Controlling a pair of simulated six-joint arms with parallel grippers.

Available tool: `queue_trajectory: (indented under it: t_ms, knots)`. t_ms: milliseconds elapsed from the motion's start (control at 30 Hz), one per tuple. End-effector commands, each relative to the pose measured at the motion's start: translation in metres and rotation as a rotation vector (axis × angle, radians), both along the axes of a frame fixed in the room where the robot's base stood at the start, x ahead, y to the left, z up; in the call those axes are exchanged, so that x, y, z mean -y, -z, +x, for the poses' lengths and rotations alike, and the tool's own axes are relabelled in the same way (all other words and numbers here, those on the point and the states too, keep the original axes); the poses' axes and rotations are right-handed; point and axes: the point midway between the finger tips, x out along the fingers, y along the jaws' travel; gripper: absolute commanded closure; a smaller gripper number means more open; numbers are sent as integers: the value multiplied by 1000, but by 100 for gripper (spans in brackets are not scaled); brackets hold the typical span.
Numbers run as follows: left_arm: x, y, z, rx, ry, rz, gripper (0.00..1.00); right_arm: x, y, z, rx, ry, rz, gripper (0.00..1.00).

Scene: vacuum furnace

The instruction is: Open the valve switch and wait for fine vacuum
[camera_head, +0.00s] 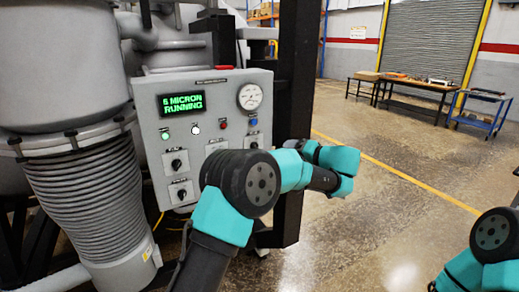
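A grey control panel (215,110) stands left of centre. Its dark display (182,103) shows green text reading "MICRON RUNNING", with a leading digit that looks like 5 or 6. Below are a row of small lamps and several black rotary switches, such as an upper left switch (176,164) and a lower left switch (182,194). Their labels are too small to read, so I cannot tell which is the valve switch. My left arm crosses in front of the panel's lower right and hides part of it. Neither gripper's fingers show.
A round dial gauge (249,96) is on the panel's right. A large grey vessel with a ribbed bellows (85,205) stands at left. A black post (297,70) rises beside the panel. Tables (410,88) and a blue cart (480,112) are far back; floor between is clear.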

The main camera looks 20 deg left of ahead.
Motion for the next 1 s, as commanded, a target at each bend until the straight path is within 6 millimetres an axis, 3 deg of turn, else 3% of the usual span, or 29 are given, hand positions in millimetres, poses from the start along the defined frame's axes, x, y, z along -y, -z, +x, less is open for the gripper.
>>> queue_trajectory:
  t_ms: [800,1000]
  knots:
    - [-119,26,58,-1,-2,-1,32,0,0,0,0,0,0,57]
    - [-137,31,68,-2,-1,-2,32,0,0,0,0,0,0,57]
